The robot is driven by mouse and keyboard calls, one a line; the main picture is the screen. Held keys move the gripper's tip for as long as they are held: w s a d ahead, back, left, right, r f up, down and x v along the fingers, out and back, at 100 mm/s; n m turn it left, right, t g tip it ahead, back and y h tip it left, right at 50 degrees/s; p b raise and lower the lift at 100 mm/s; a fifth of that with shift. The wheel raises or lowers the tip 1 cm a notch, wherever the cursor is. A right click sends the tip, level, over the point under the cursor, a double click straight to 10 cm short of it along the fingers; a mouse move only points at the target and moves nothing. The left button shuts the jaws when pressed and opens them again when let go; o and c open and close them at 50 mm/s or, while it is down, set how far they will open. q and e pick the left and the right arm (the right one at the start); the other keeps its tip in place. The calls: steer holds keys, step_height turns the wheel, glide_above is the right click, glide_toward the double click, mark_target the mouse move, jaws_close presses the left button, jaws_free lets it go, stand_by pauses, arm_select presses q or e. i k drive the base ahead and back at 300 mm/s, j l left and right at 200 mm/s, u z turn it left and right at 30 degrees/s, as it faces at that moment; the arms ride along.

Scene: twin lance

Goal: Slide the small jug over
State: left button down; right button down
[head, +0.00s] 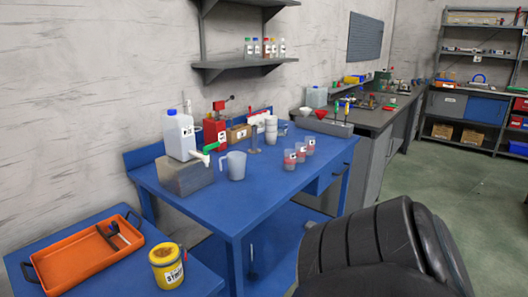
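A small grey jug (235,165) stands upright on the blue workbench (270,195), near its front left part. Its handle points left, toward a grey metal block (186,174) close beside it. No gripper touches the jug. Neither my left nor my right gripper shows in the head view.
A white canister (179,136) with a blue cap stands on the grey block. Several clear cups with red marks (290,160) stand right of the jug. The bench front between them is clear. An orange tray (75,262) and a yellow tin (167,266) are at lower left.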

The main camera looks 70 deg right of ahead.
mark_target(236, 161)
steer(key=k+l+z, duration=0.15)
steer(key=l, duration=0.45)
steer(key=k+l+z, duration=0.1)
steer(key=l, duration=0.5)
steer(key=k+l+z, duration=0.15)
steer(key=l, duration=0.45)
